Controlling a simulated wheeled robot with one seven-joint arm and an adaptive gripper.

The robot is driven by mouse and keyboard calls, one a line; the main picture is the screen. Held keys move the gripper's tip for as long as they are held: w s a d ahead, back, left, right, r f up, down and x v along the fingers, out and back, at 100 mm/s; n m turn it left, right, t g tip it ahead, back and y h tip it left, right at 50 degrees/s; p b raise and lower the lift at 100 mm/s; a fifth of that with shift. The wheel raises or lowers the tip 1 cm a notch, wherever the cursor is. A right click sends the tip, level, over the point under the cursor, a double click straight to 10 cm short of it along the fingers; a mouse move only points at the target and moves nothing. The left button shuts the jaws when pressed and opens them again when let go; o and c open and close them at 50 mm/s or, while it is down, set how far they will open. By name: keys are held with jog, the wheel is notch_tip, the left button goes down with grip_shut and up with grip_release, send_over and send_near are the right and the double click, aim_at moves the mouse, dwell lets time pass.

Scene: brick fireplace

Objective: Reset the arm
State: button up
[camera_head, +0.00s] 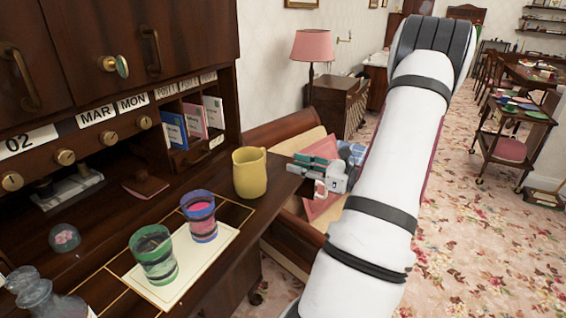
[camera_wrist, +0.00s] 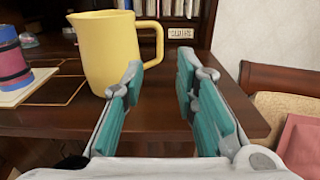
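My gripper (camera_wrist: 160,88) is open and empty in the wrist view, its teal finger pads apart. It also shows small in the head view (camera_head: 300,170), at the right end of the wooden desk. A yellow jug (camera_wrist: 105,55) stands upright on the desk just ahead of it and to the left in the wrist view; it also shows in the head view (camera_head: 249,175), left of the gripper. The gripper does not appear to hold the jug. My white arm reaches out over the right side of the head view.
The desk (camera_head: 215,262) also bears a green striped cup (camera_head: 154,256) and a blue-and-pink cup (camera_head: 202,217) on a pale card. The cabinet with pigeonholes rises behind. A wooden seat with a pink cushion (camera_head: 322,160) lies past the desk end. Floral carpet (camera_head: 470,240) is open at right.

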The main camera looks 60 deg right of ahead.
jog(key=shift+s, duration=0.95)
